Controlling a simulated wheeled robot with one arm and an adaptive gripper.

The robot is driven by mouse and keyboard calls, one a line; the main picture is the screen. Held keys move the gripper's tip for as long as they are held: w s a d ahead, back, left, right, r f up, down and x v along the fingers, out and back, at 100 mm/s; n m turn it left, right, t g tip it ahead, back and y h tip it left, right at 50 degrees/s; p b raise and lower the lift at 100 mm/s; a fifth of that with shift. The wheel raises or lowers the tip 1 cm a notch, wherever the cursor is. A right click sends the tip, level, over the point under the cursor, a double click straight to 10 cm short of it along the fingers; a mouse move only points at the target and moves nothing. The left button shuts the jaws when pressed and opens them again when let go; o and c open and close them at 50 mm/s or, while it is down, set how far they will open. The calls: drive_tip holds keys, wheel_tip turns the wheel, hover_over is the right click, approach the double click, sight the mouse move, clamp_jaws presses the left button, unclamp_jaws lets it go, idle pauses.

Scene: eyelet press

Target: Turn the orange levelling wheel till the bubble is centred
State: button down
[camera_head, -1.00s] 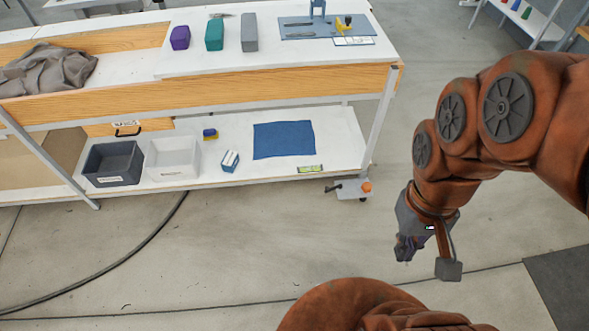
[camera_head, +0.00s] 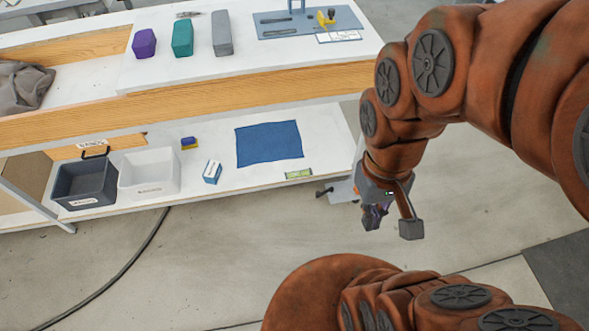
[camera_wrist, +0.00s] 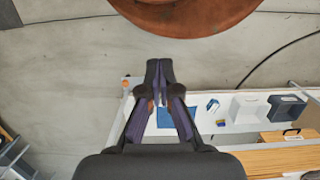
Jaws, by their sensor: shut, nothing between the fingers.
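The orange levelling wheel (camera_wrist: 125,84) shows small in the wrist view, left of my fingers near the bench's corner. In the head view my gripper hides it, and only part of its grey foot plate (camera_head: 341,191) shows. The green bubble level (camera_head: 298,174) lies on the lower shelf near its front edge; the bubble is too small to read. My gripper (camera_head: 372,222) hangs in front of the shelf's right end, apart from the shelf. In the wrist view its dark fingers (camera_wrist: 159,68) are together and empty.
The lower shelf holds a blue cloth (camera_head: 269,144), a blue-and-white box (camera_head: 212,172), a white bin (camera_head: 148,174) and a dark grey bin (camera_head: 85,184). A dark lever (camera_head: 324,192) sticks out left of the foot plate. The floor in front is clear apart from a cable (camera_head: 130,261).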

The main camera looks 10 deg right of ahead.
wheel_tip(320, 180, down, 50)
drive_tip(key=w+g+b, duration=0.1)
drive_tip(key=b, duration=4.5)
drive_tip(key=shift+w+a+f+b, duration=0.15)
drive_tip(key=shift+w+b, duration=0.1)
drive_tip(key=shift+b, duration=0.05)
